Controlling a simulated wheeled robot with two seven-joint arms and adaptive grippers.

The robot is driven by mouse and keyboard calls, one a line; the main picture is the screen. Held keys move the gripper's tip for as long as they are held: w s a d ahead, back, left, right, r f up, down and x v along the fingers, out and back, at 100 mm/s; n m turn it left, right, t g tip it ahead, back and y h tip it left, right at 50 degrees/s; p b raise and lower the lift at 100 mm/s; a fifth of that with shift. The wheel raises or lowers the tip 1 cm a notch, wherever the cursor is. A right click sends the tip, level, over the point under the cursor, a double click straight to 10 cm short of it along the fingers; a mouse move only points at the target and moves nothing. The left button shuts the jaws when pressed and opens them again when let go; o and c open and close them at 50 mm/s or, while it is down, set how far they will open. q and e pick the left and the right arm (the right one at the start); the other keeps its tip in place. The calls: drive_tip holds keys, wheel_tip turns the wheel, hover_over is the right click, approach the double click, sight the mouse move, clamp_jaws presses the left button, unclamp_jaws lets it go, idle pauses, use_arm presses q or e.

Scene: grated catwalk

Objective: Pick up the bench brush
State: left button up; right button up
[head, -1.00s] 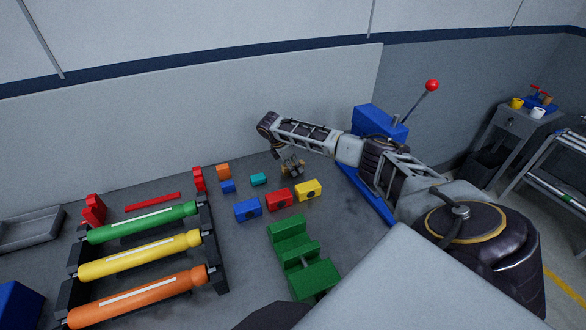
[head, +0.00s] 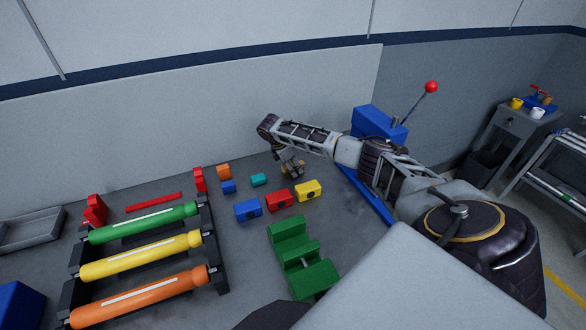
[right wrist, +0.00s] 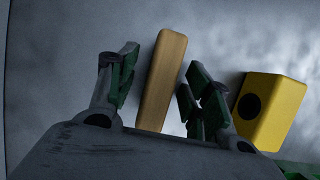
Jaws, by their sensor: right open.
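A tan wooden bar, seemingly the bench brush's handle (right wrist: 162,80), lies between the spread fingers of my right gripper (right wrist: 161,66) in the right wrist view. The fingers stand apart on both sides of it, and I see a gap on each side. No bristles show. In the head view my right gripper (head: 291,168) points down at the bench behind the yellow block. It and the arm mostly hide the brush there. My left gripper is not in view.
A yellow block (head: 308,190) stands just beside the gripper, with red (head: 279,199) and blue (head: 247,210) blocks to its left. A green stepped block (head: 300,262) is nearer. A rack with coloured rollers (head: 140,262) fills the left. The wall panel (head: 200,120) rises behind.

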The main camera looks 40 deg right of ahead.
idle(0.4)
clamp_jaws()
idle(0.5)
drive_tip(key=shift+r+b, duration=0.1)
drive_tip(key=shift+b, duration=0.35)
wheel_tip(320, 180, up, 10)
drive_tip(key=shift+r, duration=0.15)
idle(0.3)
